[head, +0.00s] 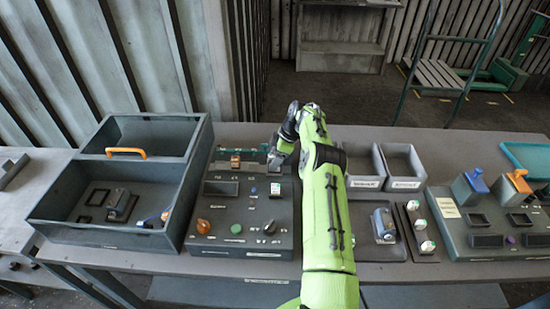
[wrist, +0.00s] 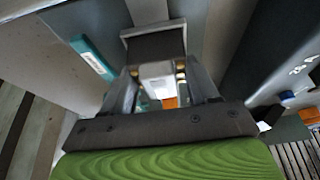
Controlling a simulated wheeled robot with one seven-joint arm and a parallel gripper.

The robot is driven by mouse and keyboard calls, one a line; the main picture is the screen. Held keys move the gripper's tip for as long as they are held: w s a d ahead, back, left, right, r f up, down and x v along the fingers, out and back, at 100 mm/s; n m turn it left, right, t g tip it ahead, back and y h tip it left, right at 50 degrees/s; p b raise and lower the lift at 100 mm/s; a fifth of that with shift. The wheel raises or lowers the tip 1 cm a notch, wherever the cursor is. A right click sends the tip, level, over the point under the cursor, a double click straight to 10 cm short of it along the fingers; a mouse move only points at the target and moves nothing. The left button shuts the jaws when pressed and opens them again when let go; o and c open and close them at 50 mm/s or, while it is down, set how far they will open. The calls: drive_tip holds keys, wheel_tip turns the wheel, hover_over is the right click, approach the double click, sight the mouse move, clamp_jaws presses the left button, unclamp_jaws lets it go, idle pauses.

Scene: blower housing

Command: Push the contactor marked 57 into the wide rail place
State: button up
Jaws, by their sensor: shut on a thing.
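My gripper (head: 277,160) is over the back right of the dark panel box (head: 212,252) in the head view, partly hidden by my green arm. In the wrist view my gripper (wrist: 165,84) is shut on a block with a pale body and a dark grey end, likely the contactor (wrist: 158,72). No number can be read on it. A small orange-topped part (head: 235,161) sits at the back of the panel, left of my gripper. The rail place under my gripper is hidden or too small to make out, and I cannot tell whether the block touches it.
A grey open box (head: 62,205) with an orange handle (head: 126,152) stands left of the panel. Knobs, including an orange one (head: 203,226), rise from the panel's front. Grey bins (head: 404,166) and another panel (head: 466,242) stand to the right.

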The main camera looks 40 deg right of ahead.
drive_tip(key=shift+f, duration=0.2)
drive_tip(key=o, duration=1.1)
drive_tip(key=shift+c, duration=0.2)
drive_tip(key=shift+r, duration=0.15)
drive_tip(key=p+v, duration=0.5)
drive_tip(key=v, duration=1)
drive_tip(key=shift+r, duration=0.3)
drive_tip(key=shift+d, duration=0.1)
